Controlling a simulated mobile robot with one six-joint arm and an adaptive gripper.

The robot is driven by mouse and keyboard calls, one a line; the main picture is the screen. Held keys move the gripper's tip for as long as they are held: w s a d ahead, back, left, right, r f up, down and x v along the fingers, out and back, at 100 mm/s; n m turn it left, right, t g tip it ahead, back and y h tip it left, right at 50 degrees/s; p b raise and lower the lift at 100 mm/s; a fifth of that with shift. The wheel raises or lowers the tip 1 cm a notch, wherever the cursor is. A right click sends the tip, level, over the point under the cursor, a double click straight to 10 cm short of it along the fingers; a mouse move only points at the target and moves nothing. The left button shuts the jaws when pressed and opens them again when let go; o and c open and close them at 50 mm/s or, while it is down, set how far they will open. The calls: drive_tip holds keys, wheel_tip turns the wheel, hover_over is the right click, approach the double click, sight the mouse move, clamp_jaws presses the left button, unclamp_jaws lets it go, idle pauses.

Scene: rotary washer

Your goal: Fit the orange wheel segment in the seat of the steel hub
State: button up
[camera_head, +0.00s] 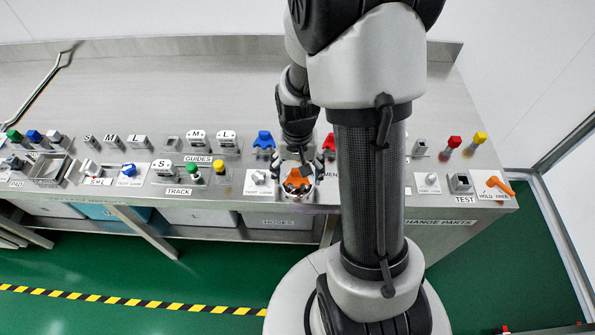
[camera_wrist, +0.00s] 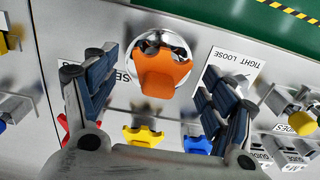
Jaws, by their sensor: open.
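The orange wheel segment (camera_head: 298,179) is at the steel hub (camera_head: 299,196) near the bench's front edge. In the wrist view the segment (camera_wrist: 160,74) covers part of the round hub (camera_wrist: 148,42), whose bright rim and dark recesses show past the segment's far side. The segment's near part reaches toward my wrist. I cannot tell whether it is fully down in the seat. My gripper (camera_head: 299,166) is over the hub, and in the wrist view its open fingers (camera_wrist: 154,76) stand apart on either side of the segment, with visible gaps to it.
A TIGHT/LOOSE plate (camera_head: 258,182) with a knob lies beside the hub. Blue (camera_wrist: 197,145), yellow (camera_wrist: 143,136) and red (camera_wrist: 63,127) pieces stand behind it. Size blocks and knobs fill the left; an orange handle (camera_head: 498,185) is far right. The rear bench (camera_head: 190,85) is clear.

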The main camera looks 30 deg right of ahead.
wheel_tip(320, 180, up, 12)
idle(0.7)
drive_tip(key=shift+a+r, duration=0.1)
drive_tip(key=s+a+r+n+t, duration=0.4)
drive_tip(key=s+a+r+n, duration=0.2)
drive_tip(key=s+a+r, duration=0.4)
drive_tip(key=s+r, duration=0.1)
drive_tip(key=s, duration=0.2)
drive_tip(key=shift+s+a+r+n+t, duration=0.25)
drive_tip(key=shift+r+n+t, duration=0.05)
drive_tip(key=shift+r+n, duration=0.1)
idle(0.3)
